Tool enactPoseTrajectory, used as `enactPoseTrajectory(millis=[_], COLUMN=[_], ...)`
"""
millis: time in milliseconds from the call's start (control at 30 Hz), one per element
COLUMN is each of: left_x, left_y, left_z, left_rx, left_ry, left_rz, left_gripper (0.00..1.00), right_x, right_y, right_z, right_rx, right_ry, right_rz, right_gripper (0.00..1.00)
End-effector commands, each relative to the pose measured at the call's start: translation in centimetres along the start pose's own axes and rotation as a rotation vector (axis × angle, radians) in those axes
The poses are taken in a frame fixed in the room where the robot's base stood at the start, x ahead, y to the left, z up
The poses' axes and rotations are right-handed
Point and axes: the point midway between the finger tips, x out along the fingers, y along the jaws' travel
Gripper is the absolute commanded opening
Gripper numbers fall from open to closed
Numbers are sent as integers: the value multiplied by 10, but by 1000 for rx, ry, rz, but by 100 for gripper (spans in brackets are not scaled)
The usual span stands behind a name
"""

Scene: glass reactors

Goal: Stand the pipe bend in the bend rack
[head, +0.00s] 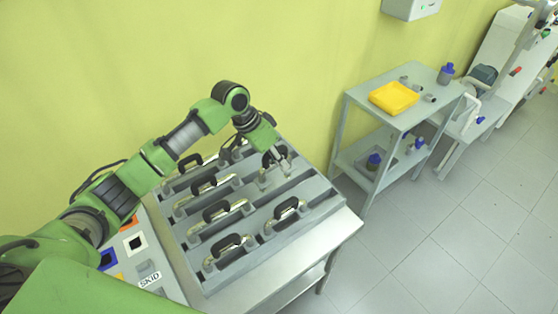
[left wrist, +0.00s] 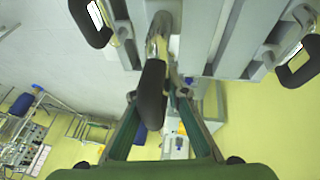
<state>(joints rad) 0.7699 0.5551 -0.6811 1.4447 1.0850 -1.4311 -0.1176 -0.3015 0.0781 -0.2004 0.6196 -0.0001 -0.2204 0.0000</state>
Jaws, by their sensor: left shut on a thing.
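The grey bend rack (head: 318,190) stands on a steel table and holds several metal pipe bends with black grips. My left gripper (head: 284,166) is at the rack's far end, pointing down. In the left wrist view its fingers (left wrist: 158,97) are shut on a pipe bend, whose black part (left wrist: 150,95) lies between them and whose shiny metal part (left wrist: 160,38) reaches up toward the grey rack bars (left wrist: 205,35). I cannot tell whether this bend is seated in the rack or just above it. My right gripper is not in view.
Neighbouring bends, such as one at the front (head: 228,244) and one at the right (head: 287,210), stand close by in the rack. A grey shelf cart with a yellow tray (head: 394,98) stands to the right. The floor between is clear.

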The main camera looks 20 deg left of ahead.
Motion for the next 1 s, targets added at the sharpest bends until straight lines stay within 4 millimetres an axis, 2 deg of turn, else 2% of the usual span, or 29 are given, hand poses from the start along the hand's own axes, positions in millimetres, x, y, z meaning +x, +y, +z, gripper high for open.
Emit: enactPoseTrajectory(millis=[33,800,1000], left_x=[5,44,52], left_y=[-1,-9,-10], left_z=[2,18,21], left_rx=[0,1,0], left_ry=[1,1,1], left_rz=[0,-1,0], left_gripper=[0,0,0], right_x=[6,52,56], right_y=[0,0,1], right_z=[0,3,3], right_rx=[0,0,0], right_ry=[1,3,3], right_rz=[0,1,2], right_gripper=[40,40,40])
